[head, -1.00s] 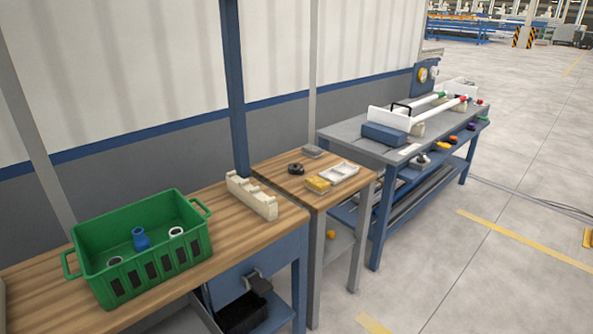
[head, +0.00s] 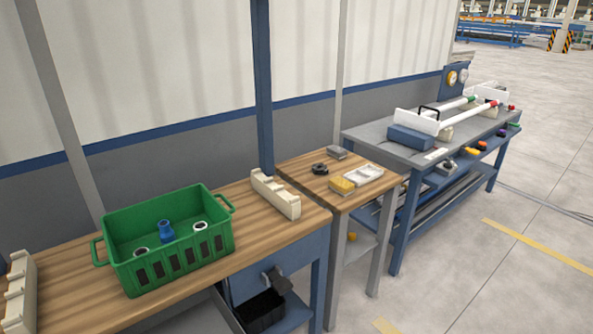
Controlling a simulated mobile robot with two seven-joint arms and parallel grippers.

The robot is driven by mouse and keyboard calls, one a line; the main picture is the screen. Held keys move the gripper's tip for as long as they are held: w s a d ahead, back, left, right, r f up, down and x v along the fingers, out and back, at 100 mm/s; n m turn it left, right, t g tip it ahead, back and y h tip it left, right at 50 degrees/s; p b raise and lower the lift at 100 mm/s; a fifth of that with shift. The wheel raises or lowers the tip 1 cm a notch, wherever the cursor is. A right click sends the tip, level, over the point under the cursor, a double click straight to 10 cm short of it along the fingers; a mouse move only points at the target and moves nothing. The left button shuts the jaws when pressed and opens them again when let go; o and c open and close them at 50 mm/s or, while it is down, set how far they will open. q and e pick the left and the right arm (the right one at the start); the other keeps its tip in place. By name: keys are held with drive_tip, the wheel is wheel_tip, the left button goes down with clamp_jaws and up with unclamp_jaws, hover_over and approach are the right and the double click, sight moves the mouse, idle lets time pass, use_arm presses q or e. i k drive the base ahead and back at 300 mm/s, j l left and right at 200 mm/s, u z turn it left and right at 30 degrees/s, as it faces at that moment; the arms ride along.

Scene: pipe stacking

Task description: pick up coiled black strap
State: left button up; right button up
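The coiled black strap (head: 320,169) lies as a small dark ring on the wooden top of the small middle table (head: 310,188). A yellow object (head: 341,186) lies to its front right and a small grey box (head: 337,153) to its back right, both apart from it. Neither of my grippers shows in the head view.
A white tray (head: 363,174) shares the small table. A cream notched rack (head: 276,194) stands left of it on the long wooden bench. A green crate (head: 222,240) holds a blue fitting (head: 167,232) and white-rimmed pieces. A blue post (head: 263,90) rises behind. Floor (head: 450,280) at right is open.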

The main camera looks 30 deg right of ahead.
sight(318, 168)
drive_tip(key=l+u, duration=0.4)
drive_tip(key=i+l+u, duration=0.1)
drive_tip(key=l+u, duration=0.2)
drive_tip(key=u, duration=0.15)
drive_tip(key=l+u, duration=0.2)
drive_tip(key=l, duration=0.25)
drive_tip(key=k+l+u, duration=0.15)
drive_tip(key=l, duration=0.3)
drive_tip(key=k+l, duration=0.1)
drive_tip(key=l, duration=0.35)
drive_tip(key=l+u, duration=0.1)
drive_tip(key=l, duration=0.4)
drive_tip(key=k+l, duration=0.15)
drive_tip(key=l, duration=0.3)
drive_tip(key=k+l+u, duration=0.1)
drive_tip(key=l, duration=0.35)
